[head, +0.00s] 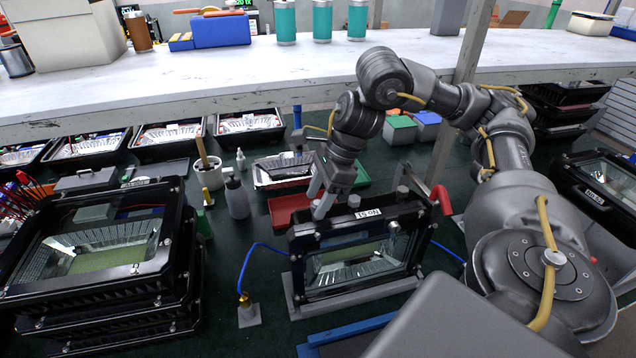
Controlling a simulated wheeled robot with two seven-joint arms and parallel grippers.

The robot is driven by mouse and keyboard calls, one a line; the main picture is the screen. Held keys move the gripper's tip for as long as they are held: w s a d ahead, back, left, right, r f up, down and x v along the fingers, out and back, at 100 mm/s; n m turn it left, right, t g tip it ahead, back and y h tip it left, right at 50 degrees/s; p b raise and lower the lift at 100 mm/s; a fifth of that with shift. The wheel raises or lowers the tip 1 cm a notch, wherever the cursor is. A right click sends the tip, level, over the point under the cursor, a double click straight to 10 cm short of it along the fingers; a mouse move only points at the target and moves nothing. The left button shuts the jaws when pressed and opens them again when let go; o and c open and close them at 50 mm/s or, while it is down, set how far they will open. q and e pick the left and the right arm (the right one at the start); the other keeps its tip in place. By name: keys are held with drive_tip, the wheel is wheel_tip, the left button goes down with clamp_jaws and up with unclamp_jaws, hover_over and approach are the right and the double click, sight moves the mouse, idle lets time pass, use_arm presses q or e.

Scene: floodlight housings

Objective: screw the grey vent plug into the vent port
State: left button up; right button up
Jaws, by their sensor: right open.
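A small grey cylindrical piece (354,201) shows on or just behind the top edge, right of the fingers. I cannot tell whether either is the vent plug. The vent port is not clearly visible. My left gripper is out of view.
A stack of housings (95,265) stands at left. A blue cable (262,246) runs from a small grey block (249,314) to the centre housing. A red handle (441,199) rises at its right. A red tray (285,211) and a bottle (237,198) stand behind.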

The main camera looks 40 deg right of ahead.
drive_tip(key=p+v, duration=0.5)
drive_tip(key=v, duration=0.5)
drive_tip(key=shift+d+r+p, duration=0.15)
drive_tip(key=shift+r+p, duration=0.25)
idle(0.4)
